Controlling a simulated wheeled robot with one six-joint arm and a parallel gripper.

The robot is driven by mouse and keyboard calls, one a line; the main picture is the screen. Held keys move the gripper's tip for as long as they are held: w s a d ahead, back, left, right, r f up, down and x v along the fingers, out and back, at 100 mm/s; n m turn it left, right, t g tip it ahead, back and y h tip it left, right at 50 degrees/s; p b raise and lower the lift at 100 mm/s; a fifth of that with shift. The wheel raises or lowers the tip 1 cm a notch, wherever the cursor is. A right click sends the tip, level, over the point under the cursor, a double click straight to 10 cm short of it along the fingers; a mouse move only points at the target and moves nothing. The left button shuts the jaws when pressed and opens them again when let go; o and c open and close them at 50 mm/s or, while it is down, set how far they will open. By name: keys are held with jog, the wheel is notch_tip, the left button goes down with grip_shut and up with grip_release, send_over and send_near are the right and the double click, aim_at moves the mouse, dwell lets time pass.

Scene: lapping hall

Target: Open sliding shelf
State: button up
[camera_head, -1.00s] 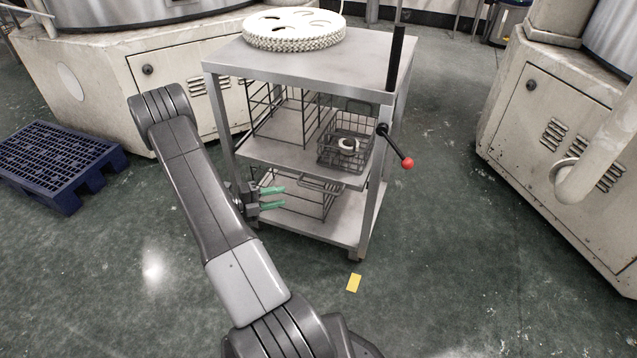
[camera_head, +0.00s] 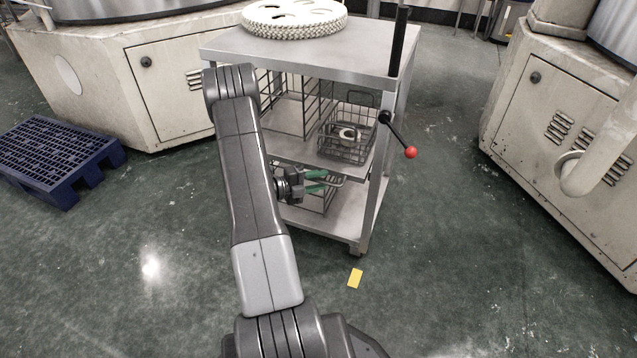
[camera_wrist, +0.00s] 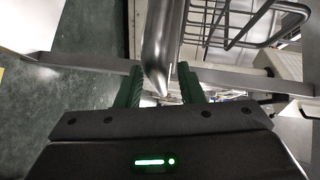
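The sliding shelf (camera_head: 290,151) is the grey metal middle tier of a trolley in the head view. A bar handle (camera_head: 343,182) shows at its front edge, partly hidden by my gripper (camera_head: 318,182). My gripper is at the front of the trolley with its green fingers pointing right along the shelf front. In the wrist view the fingers of my gripper (camera_wrist: 160,88) stand apart. A shiny metal bar (camera_wrist: 163,45), seemingly the handle, reaches between them; I cannot tell whether it touches either finger. My arm hides the shelf's left part.
A wire basket (camera_head: 346,135) holding a pale ring stands on the shelf. A white toothed disc (camera_head: 294,20) lies on the trolley top (camera_head: 235,46). A red-knobbed lever (camera_head: 411,152) sticks out right. A blue pallet (camera_head: 50,155) lies left. The front floor is clear apart from a yellow marker (camera_head: 355,278).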

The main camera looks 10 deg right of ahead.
jog(key=shift+d, duration=0.1)
grip_shut()
jog(key=s+a+p, duration=0.2)
jog(key=s+a, duration=0.4)
jog(key=s, duration=0.2)
jog(key=s+a+p, duration=0.3)
jog(key=s+a, duration=0.2)
jog(key=s, duration=0.4)
jog(key=shift+s+a, duration=0.3)
jog(key=shift+a, duration=0.1)
grip_release()
jog(key=p+v, duration=0.3)
jog(key=v, duration=1.1)
